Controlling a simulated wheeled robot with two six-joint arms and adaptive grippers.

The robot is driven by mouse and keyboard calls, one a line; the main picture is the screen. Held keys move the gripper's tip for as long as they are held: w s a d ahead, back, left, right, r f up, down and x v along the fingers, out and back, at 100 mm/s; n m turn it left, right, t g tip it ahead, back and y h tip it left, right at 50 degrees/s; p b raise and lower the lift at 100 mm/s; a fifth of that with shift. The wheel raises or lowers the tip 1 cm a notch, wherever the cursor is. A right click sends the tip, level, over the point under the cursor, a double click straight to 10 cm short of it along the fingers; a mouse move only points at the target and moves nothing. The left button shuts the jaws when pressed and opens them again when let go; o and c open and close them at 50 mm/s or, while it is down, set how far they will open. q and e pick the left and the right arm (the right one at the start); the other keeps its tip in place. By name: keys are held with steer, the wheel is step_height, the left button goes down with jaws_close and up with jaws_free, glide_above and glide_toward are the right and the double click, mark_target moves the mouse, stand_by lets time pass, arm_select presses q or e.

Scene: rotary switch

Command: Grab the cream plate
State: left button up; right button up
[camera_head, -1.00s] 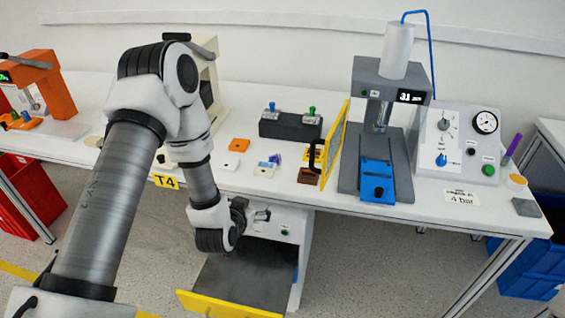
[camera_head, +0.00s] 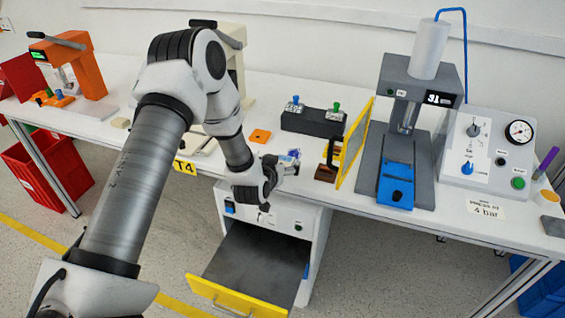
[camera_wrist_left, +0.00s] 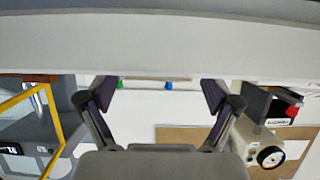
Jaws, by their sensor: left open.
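My left gripper (camera_head: 285,166) is open at the front edge of the table, in front of the small plates. In the left wrist view, its two fingers (camera_wrist_left: 158,90) stand wide apart with no clear grip on anything. I cannot make out the cream plate now; the gripper covers the area where a small cream plate showed earlier. A small blue and purple piece (camera_head: 293,154) shows just behind the fingertips. My right gripper is not in view.
An orange plate (camera_head: 260,136) lies behind my wrist. A black box (camera_head: 313,121) with knobs, a yellow frame (camera_head: 355,142) and a grey press (camera_head: 408,150) stand to the right. Below is an open drawer with a yellow front (camera_head: 235,300).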

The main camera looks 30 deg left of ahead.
arm_select(q)
steer(key=c, duration=1.2)
steer(key=shift+c, duration=0.2)
